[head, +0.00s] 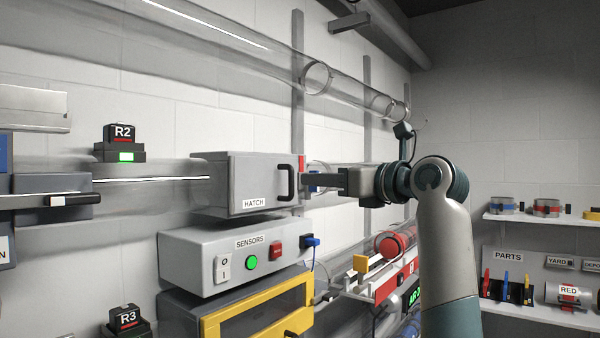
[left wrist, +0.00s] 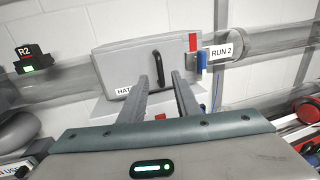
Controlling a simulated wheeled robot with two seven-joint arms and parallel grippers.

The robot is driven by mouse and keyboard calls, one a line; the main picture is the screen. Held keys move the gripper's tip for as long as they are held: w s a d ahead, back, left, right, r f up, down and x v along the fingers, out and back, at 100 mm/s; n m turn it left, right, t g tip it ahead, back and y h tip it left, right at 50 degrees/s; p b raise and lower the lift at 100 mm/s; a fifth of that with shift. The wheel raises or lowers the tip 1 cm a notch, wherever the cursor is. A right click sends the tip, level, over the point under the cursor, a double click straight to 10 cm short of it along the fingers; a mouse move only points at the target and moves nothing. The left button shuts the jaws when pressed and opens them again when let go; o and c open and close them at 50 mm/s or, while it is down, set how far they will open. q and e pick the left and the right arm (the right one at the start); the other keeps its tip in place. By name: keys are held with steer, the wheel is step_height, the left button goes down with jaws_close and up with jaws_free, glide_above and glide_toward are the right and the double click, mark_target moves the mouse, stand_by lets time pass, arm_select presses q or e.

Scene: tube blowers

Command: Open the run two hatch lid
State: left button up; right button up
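The grey hatch box (head: 250,182), labelled HATCH, sits on the clear tube run beside the R2 unit. Its front lid (left wrist: 125,68) looks shut, with a black bar handle (head: 285,182) upright near its right edge. The handle also shows in the left wrist view (left wrist: 157,66). My left gripper (head: 322,180) is just right of the handle in the head view. In the left wrist view its two fingers (left wrist: 165,75) are apart, with the handle showing between and beyond their tips. I see nothing held, and contact cannot be told. My right gripper is not in view.
A RUN 2 label (left wrist: 221,51) and a blue part (left wrist: 201,63) are right of the lid. A sensors box (head: 235,260) with buttons stands below the hatch, above a yellow-framed box (head: 258,312). A clear tube (head: 240,45) passes overhead. Shelves (head: 540,222) stand far right.

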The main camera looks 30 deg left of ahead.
mark_target(293, 178)
arm_select(q)
steer(key=p+x, duration=0.2)
steer(key=x, duration=0.3)
steer(key=shift+a+r, duration=0.15)
steer(key=shift+x, duration=0.8)
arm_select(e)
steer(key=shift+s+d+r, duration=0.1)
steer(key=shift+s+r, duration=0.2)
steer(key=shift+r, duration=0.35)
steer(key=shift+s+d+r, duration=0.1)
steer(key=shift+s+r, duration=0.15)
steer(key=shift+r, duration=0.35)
arm_select(q)
jaws_close()
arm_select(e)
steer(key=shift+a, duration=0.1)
